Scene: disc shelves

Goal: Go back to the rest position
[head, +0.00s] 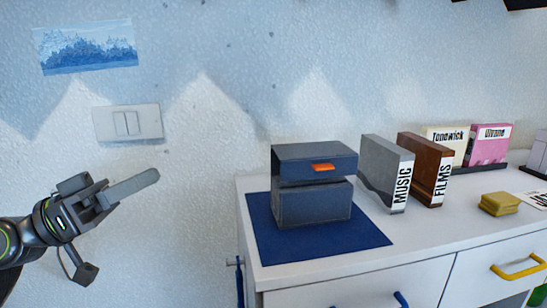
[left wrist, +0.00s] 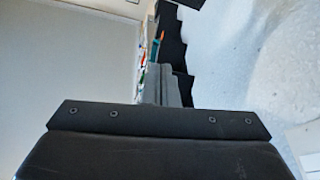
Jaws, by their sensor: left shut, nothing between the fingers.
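My left gripper (head: 150,180) is at the left of the head view, in front of the bare wall and left of the cabinet. It is shut and empty, with its fingers pointing up and to the right. It is clear of everything on the cabinet top. In the left wrist view the dark gripper body (left wrist: 160,120) fills the lower part, and the shut fingers stand beyond it. My right gripper does not show in either view.
A white cabinet (head: 400,240) carries a dark box (head: 312,205) with an orange handle on a blue mat (head: 300,252). Grey MUSIC (head: 380,175) and brown FILMS (head: 422,165) holders stand right of it. A yellow block (head: 498,203) lies farther right. A switch plate (head: 130,122) is on the wall.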

